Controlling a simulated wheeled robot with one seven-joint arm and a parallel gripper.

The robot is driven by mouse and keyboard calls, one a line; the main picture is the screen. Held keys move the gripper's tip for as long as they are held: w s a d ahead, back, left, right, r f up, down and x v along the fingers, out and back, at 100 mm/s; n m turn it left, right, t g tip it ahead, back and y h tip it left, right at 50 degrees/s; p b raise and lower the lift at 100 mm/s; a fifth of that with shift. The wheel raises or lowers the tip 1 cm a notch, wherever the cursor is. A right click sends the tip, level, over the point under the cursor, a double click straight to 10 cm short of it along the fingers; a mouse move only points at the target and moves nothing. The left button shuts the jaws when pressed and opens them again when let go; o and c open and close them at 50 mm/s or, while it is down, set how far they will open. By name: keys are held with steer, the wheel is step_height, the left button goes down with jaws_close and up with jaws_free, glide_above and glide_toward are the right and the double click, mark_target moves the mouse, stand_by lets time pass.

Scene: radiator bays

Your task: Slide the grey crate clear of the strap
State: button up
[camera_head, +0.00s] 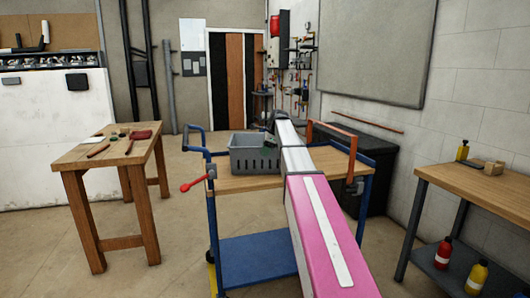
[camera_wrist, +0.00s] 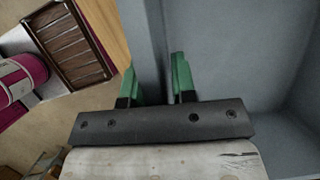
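The grey crate (camera_head: 252,158) stands on the wooden top of a blue trolley (camera_head: 215,187). My gripper (camera_head: 271,143) is at the crate's right side in the head view, where it is small and partly hidden by my arm. In the wrist view my gripper's green fingers (camera_wrist: 156,80) are apart, one on either side of the crate's grey wall (camera_wrist: 150,45). The crate's inside (camera_wrist: 230,60) shows at the right. I cannot tell whether the fingers press on the wall. An orange band (camera_head: 335,131) over the trolley's right end may be the strap; it stands apart from the crate.
A red-ended lever (camera_head: 193,184) sticks out at the trolley's left end. A wooden table (camera_head: 110,150) with small tools stands at left. A workbench (camera_head: 480,185) with bottles below stands at right. Bare floor lies between the left table and the trolley.

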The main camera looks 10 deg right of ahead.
steer(key=shift+o, duration=0.4)
steer(key=v, duration=1)
steer(key=shift+d+r, duration=0.15)
steer(key=shift+r, duration=0.15)
steer(key=shift+s, duration=0.1)
